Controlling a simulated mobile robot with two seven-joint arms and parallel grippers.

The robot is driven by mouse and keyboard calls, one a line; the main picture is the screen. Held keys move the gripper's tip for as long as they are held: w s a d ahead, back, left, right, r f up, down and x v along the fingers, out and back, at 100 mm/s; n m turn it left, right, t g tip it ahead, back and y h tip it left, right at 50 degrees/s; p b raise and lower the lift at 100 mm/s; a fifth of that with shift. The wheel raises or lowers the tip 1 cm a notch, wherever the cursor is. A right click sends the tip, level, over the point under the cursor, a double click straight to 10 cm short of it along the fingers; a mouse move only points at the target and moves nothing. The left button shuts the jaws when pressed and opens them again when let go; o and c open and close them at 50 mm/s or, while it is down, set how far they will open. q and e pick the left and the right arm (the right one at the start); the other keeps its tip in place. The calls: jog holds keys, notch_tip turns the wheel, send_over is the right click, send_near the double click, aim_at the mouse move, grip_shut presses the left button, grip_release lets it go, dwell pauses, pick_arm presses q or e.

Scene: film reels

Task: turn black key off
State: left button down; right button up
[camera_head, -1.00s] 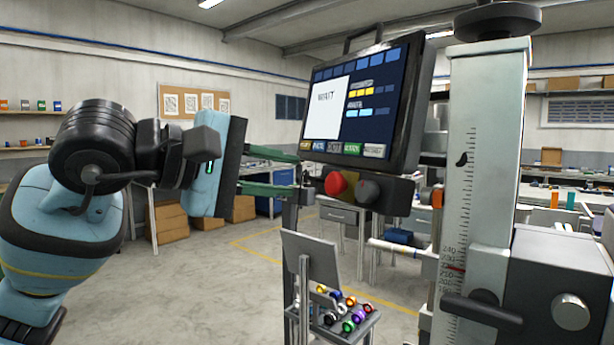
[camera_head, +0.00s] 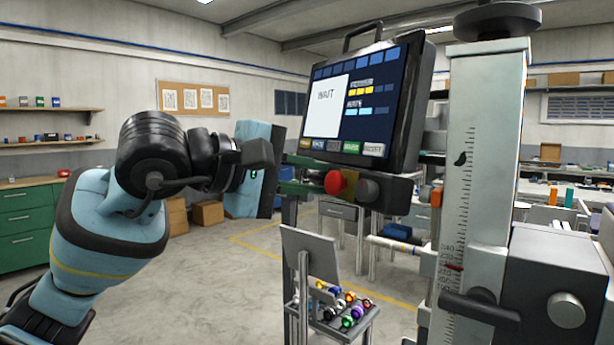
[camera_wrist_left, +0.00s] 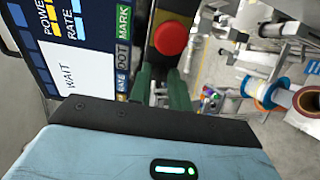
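A dark grey round knob, which looks like the black key (camera_head: 368,190), sits on the control box under the screen, right of a red button (camera_head: 335,182). I cannot make out its setting. My left gripper (camera_head: 318,176) is at the left end of the box, beside the red button. Its two green fingers stand apart with a gap between them. In the left wrist view the fingers (camera_wrist_left: 160,82) point towards the red button (camera_wrist_left: 171,38); the key cannot be made out there. My right gripper is not in view.
The tilted screen (camera_head: 355,105) reads WAIT and hangs directly above the box. A metal column with a scale (camera_head: 480,170) stands close on the right. Below is a small stand with several coloured pieces (camera_head: 345,310). The floor at left is open.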

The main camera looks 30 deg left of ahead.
pick_arm(q)
jog(key=shift+n, duration=0.3)
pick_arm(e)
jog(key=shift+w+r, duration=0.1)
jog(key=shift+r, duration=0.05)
pick_arm(q)
jog(key=n+p, duration=0.2)
jog(key=n, duration=0.3)
jog(key=shift+r, duration=0.2)
jog(key=n+p, duration=0.1)
jog(key=n, duration=0.2)
jog(key=shift+n+g, duration=0.3)
jog(key=n+p, duration=0.1)
jog(key=n, duration=0.2)
jog(key=shift+a+n, duration=0.1)
jog(key=shift+n, duration=0.2)
jog(key=n+p, duration=0.1)
jog(key=n, duration=0.2)
jog(key=shift+w, duration=0.1)
jog(key=shift+n, duration=0.8)
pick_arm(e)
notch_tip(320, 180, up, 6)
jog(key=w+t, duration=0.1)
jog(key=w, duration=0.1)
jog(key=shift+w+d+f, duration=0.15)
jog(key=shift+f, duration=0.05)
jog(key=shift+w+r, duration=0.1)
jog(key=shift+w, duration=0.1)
